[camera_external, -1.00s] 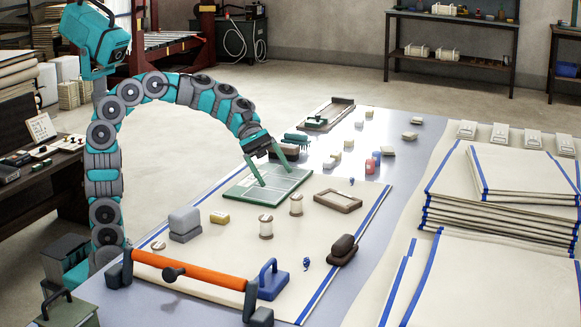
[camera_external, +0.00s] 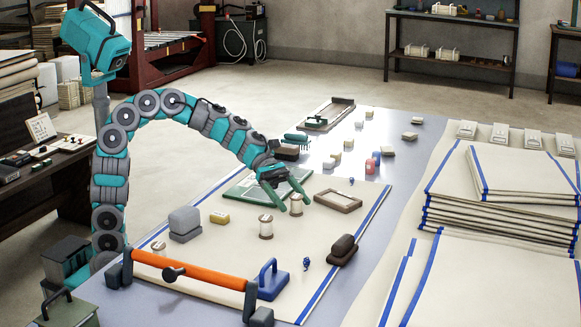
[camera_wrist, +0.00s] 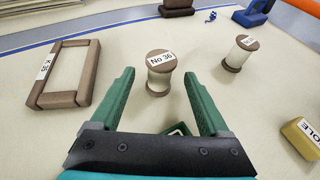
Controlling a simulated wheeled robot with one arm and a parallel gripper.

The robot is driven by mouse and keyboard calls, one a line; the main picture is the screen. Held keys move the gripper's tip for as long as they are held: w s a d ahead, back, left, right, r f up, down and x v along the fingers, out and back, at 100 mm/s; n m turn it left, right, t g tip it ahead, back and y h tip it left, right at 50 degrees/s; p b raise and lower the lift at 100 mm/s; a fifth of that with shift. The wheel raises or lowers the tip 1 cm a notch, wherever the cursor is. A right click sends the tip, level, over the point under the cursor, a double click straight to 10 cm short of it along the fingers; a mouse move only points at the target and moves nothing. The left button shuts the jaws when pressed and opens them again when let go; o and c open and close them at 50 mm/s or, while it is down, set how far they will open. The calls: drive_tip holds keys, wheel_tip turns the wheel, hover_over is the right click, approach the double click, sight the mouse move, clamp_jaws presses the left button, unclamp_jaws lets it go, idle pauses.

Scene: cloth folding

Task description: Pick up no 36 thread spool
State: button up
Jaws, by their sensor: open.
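The no 36 thread spool (camera_wrist: 160,75) stands upright on the cream cloth, with brown ends, pale thread and a "No.36" label. It is just ahead of and between the open green fingers of my gripper (camera_wrist: 157,98) in the wrist view, with nothing held. In the external view my gripper (camera_external: 293,205) is low over the cloth beside the same spool (camera_external: 296,206), which a finger partly hides. Whether a finger touches it, I cannot tell. A second, similar spool (camera_wrist: 239,54) stands to the right in the wrist view; it also shows nearer the camera in the external view (camera_external: 266,227).
A brown wooden frame (camera_wrist: 64,74) lies close on the left in the wrist view. A yellow block (camera_wrist: 303,137) is at right. A green board (camera_external: 240,186) lies behind my gripper. An orange roller bar (camera_external: 190,272) and blue-handled tool (camera_external: 270,281) are at the near edge.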

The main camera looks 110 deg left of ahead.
drive_tip(key=shift+x, duration=1.05)
drive_tip(key=shift+a, duration=0.1)
drive_tip(key=shift+c, duration=0.3)
clamp_jaws()
